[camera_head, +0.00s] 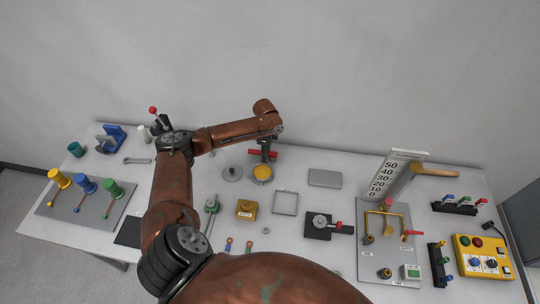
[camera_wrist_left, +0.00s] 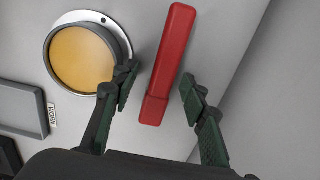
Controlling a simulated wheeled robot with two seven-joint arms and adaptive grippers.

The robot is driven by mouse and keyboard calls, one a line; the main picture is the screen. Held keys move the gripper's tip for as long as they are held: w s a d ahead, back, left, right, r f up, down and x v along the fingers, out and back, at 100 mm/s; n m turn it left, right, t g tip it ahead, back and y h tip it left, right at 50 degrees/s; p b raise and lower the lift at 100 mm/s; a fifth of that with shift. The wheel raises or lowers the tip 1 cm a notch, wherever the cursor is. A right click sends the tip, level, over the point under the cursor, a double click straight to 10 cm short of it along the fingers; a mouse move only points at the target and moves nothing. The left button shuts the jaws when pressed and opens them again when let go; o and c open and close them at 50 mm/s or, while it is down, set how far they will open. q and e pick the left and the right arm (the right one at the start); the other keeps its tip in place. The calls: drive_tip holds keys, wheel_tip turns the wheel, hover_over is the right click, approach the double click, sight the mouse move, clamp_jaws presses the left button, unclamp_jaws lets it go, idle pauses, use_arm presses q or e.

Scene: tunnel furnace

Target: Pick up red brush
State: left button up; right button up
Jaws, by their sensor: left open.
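The red brush (camera_wrist_left: 172,50) shows in the left wrist view as a long red bar, thicker at its near end. Its near part lies between the spread fingers of my left gripper (camera_wrist_left: 160,82), which is open and empty. In the head view the red brush (camera_head: 254,152) shows as a short red strip at the back of the table, partly hidden by my left gripper (camera_head: 267,155). I cannot tell how far the fingers are above the brush. My right gripper is not in view.
A round container with yellow contents (camera_wrist_left: 84,58) sits left of the brush, close to one finger. A grey lid (camera_head: 232,173) and a grey square tray (camera_head: 285,203) are nearby. The wall (camera_head: 330,100) rises behind the table. A grey plate (camera_head: 324,178) lies to the right.

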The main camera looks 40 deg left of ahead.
use_arm(q)
clamp_jaws()
idle(0.5)
drive_tip(key=shift+r, duration=0.2)
drive_tip(key=shift+r, duration=0.6)
drive_tip(key=s+d+r, duration=0.7)
drive_tip(key=s+r, duration=0.4)
drive_tip(key=shift+s+d+r+p, duration=0.25)
drive_tip(key=shift+s+r+p, duration=0.05)
drive_tip(key=shift+s, duration=0.1)
